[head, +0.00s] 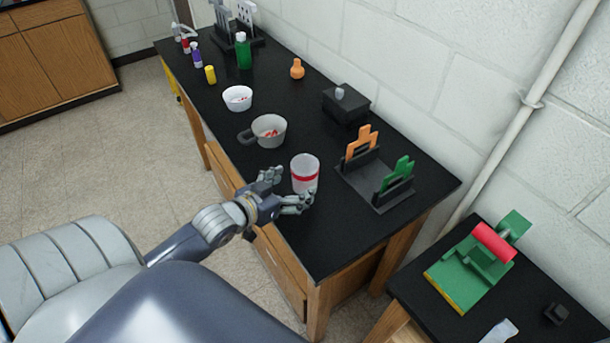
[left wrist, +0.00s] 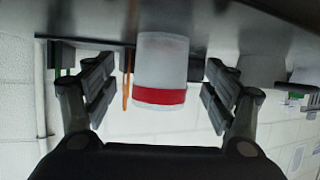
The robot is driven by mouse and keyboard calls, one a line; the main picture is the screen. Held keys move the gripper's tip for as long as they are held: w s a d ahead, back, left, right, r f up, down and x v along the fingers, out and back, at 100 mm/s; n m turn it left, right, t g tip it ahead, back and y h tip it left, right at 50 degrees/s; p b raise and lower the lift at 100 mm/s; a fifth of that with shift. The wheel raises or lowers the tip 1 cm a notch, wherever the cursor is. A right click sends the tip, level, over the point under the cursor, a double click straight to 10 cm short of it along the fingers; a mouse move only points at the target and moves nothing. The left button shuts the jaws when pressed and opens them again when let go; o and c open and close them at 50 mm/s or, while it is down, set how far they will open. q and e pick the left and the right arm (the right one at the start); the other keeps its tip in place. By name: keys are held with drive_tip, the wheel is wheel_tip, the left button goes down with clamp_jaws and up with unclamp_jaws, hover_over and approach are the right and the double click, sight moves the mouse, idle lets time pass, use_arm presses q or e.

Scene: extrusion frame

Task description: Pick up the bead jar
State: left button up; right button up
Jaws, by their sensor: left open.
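The bead jar (head: 305,168), a whitish translucent cup shape with a red band, stands upright near the front edge of the black bench. In the left wrist view the jar (left wrist: 160,75) appears upside down, centred between the fingers. My left gripper (head: 288,187) is open at the near side of the jar, one finger to each side. In the left wrist view gaps show between the jar and both fingers of the gripper (left wrist: 160,88). What is inside the jar cannot be made out. My right gripper is not in view.
A grey handled pot (head: 268,131) and a white bowl (head: 237,98) stand beyond the jar. A black rack (head: 376,190) with orange and green pieces is to its right, a black box (head: 346,104) behind. Bottles stand farther left. A lower table (head: 440,322) holds a green device.

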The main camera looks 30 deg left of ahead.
sight(296, 181)
use_arm(q)
drive_tip(key=shift+w+f, duration=0.1)
drive_tip(key=shift+w, duration=0.2)
drive_tip(key=shift+w+p, duration=0.5)
drive_tip(key=shift+w, duration=0.5)
drive_tip(key=shift+x, duration=1.2)
drive_tip(key=shift+w+f, duration=0.35)
drive_tip(key=shift+w, duration=0.05)
drive_tip(key=shift+s, duration=0.1)
drive_tip(key=shift+c, duration=0.3)
drive_tip(key=c, duration=0.9)
drive_tip(key=shift+c, duration=1.2)
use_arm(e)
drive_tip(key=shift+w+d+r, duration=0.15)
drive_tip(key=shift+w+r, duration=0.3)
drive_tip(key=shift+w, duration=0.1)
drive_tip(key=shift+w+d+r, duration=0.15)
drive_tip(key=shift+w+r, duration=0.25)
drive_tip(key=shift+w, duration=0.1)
